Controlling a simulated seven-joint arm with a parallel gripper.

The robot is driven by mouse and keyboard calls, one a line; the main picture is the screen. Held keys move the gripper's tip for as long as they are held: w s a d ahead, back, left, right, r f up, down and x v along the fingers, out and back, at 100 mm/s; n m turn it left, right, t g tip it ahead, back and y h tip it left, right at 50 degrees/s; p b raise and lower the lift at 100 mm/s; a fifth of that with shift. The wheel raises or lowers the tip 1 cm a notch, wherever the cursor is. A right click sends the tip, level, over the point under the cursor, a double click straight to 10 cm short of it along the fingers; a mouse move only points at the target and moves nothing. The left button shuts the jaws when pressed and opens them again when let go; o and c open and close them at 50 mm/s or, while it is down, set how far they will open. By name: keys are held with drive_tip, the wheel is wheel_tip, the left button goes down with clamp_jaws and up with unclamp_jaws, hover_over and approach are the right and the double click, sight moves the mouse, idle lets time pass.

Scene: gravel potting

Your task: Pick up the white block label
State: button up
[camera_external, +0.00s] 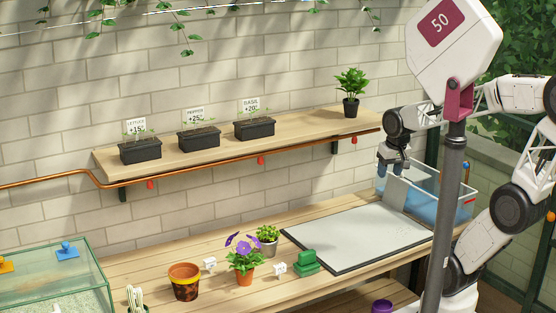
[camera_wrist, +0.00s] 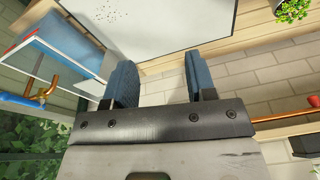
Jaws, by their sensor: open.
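Two small white blocks sit on the wooden bench in the external view. One white block (camera_external: 209,264) is between the terracotta pot and the purple flower; the other white block (camera_external: 280,269) is between the flower and a green object. Both bear dark marks too small to read. My gripper (camera_external: 393,172) is open and empty, high at the right near the clear tank, far from both blocks. In the wrist view my gripper (camera_wrist: 163,85) shows two blue fingers spread apart with nothing between them. No white block shows in the wrist view.
A white mat (camera_external: 355,238) with a dark edge lies on the bench. A clear tank (camera_external: 440,195) with blue contents stands at the right. A terracotta pot (camera_external: 184,284), purple flower (camera_external: 244,262), small plant (camera_external: 267,236) and green object (camera_external: 306,262) crowd the blocks. A shelf (camera_external: 300,131) holds planters above.

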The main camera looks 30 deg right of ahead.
drive_tip(key=w+a+f+m, duration=0.4)
drive_tip(key=w+a, duration=0.2)
drive_tip(key=a, duration=0.2)
drive_tip(key=m+g, duration=0.2)
drive_tip(key=m, duration=0.9)
hover_over(280, 267)
wheel_tip(280, 267, down, 18)
drive_tip(key=shift+a+r, duration=0.15)
drive_tip(key=shift+f, duration=1.3)
drive_tip(key=shift+f, duration=0.1)
drive_tip(key=shift+f, duration=2.5)
